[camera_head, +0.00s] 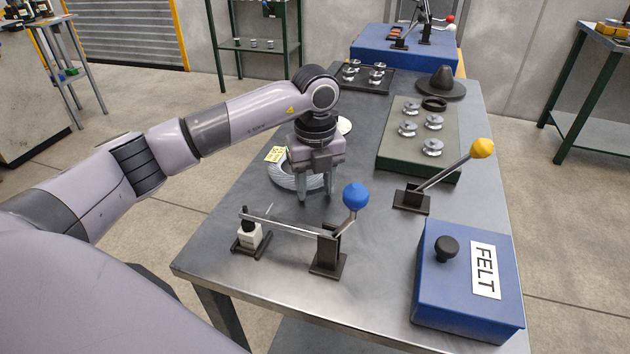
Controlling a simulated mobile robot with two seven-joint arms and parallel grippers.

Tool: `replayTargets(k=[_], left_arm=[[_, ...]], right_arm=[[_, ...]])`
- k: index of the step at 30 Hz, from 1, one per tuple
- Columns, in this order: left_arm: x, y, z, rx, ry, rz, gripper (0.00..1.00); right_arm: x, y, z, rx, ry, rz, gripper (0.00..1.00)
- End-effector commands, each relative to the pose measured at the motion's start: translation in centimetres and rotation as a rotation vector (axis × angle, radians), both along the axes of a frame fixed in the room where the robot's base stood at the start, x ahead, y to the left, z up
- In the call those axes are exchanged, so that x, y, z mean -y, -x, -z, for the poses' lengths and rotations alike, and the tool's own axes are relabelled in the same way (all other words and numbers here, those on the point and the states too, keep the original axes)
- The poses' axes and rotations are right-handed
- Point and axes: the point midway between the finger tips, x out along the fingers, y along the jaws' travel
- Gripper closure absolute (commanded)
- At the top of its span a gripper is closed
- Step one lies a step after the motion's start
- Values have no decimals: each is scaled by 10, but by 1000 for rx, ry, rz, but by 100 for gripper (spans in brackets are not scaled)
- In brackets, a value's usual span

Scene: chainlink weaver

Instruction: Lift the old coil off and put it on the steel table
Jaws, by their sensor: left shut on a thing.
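The old coil (283,179), a ring of grey wire with a yellow tag (277,155), is near the middle of the steel table (240,195). My left gripper (315,194) points straight down over the coil's right side and is shut on it. The gripper hides part of the ring. I cannot tell whether the coil rests on the table top or hangs just above it. My right gripper is not in view.
A blue-knobbed lever (330,245) stands in front of the coil, a yellow-knobbed lever (412,200) to the right. A blue FELT box (440,290) is at the front right. A green-grey tray (390,150) holds metal spools.

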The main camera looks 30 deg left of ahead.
Motion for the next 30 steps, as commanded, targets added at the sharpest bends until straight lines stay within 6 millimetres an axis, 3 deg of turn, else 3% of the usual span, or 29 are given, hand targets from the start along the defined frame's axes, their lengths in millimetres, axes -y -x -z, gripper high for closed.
replayTargets(k=[2,3,5,15,24,30], left_arm=[[0,-1,-2,6,0,0,100],[0,-1,-2,5,0,0,41],[0,-1,-2,5,0,0,24],[0,0,-3,-2,-1,0,24],[0,-1,-49,5,0,0,24],[0,0,-70,3,0,-1,24]], right_arm=[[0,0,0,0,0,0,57],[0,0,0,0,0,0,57],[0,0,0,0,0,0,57],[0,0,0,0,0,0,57],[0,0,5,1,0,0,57],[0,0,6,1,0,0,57]])
